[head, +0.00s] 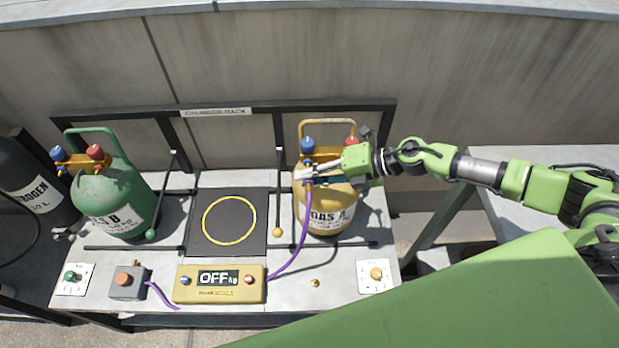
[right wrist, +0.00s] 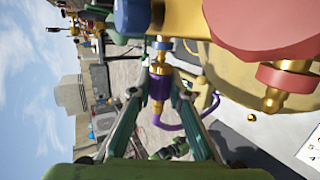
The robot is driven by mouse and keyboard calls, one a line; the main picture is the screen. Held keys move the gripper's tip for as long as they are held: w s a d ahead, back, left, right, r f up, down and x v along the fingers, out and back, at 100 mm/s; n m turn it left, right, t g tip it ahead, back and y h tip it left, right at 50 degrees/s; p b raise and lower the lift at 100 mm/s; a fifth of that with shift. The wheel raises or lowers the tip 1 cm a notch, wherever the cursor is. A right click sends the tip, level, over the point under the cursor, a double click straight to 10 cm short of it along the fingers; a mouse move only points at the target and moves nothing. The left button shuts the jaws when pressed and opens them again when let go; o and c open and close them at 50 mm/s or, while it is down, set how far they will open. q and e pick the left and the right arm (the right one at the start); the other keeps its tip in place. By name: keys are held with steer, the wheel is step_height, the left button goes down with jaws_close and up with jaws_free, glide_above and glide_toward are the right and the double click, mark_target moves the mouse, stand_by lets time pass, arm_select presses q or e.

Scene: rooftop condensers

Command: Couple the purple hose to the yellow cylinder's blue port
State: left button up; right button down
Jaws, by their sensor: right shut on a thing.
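The yellow cylinder (head: 325,217), labelled GAS A, stands upright on the right of the bench, with a blue knob (head: 308,145) and a red knob (head: 351,143) on top. My right gripper (head: 306,176) is at its blue-knob side, shut on the purple hose's (head: 303,235) end fitting. In the right wrist view the purple fitting (right wrist: 157,88) sits between the fingers, in line with the brass blue-ringed port (right wrist: 160,46). They look close or touching; I cannot tell whether they are locked. The hose hangs down to the yellow OFF display box (head: 250,291). My left gripper is out of view.
A green cylinder (head: 121,205), labelled GAS B, stands at left. A dark pad (head: 257,248) with a yellow ring lies empty between the cylinders. A black rack (head: 233,108) runs behind. The red-ringed port (right wrist: 283,77) is beside the blue one.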

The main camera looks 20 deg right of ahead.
steer(key=shift+w+d+r, duration=0.1)
steer(key=shift+w+d, duration=0.15)
steer(key=shift+w, duration=0.7)
stand_by(1.2)
steer(key=c, duration=1.8)
jaws_free()
steer(key=shift+s, duration=0.1)
steer(key=shift+s+a+p, duration=0.2)
steer(key=shift+s+p, duration=0.25)
steer(key=shift+s, duration=0.2)
steer(key=shift+s+a+p, duration=0.2)
steer(key=shift+s+p, duration=0.2)
steer(key=shift+s, duration=0.25)
steer(key=s+p, duration=0.1)
steer(key=s, duration=0.1)
steer(key=s+a+p, duration=0.1)
steer(key=s, duration=0.1)
steer(key=shift+s+a, duration=0.15)
steer(key=shift+s, duration=0.1)
